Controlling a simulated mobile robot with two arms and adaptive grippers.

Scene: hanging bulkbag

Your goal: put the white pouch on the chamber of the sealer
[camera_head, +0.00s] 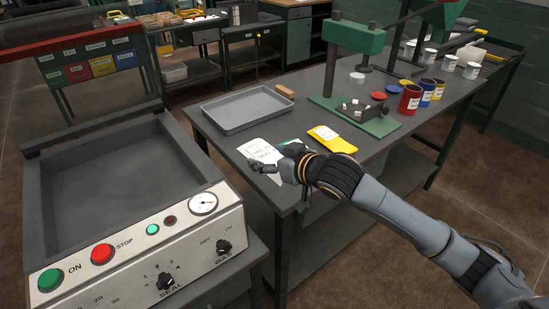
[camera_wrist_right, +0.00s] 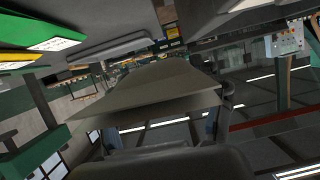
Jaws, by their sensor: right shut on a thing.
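The white pouch (camera_head: 262,151), with printed text, is held by my right gripper (camera_head: 278,168) at the left edge of the workbench. In the right wrist view the pouch (camera_wrist_right: 160,88) fills the middle as a grey-beige sheet. My right gripper is shut on it. The sealer stands at the left with its open, empty, shallow grey chamber (camera_head: 125,185) facing up. The sealer's front panel (camera_head: 130,262) has a green ON button, a red STOP button, knobs and a gauge. The pouch is to the right of the chamber. My left gripper is not in view.
A grey tray (camera_head: 248,110) lies behind the pouch. A green pouch (camera_head: 289,143), partly hidden, and a yellow pouch (camera_head: 332,139) lie on the bench. A green press (camera_head: 353,38) and several paint cans stand further right. A gap separates sealer and bench.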

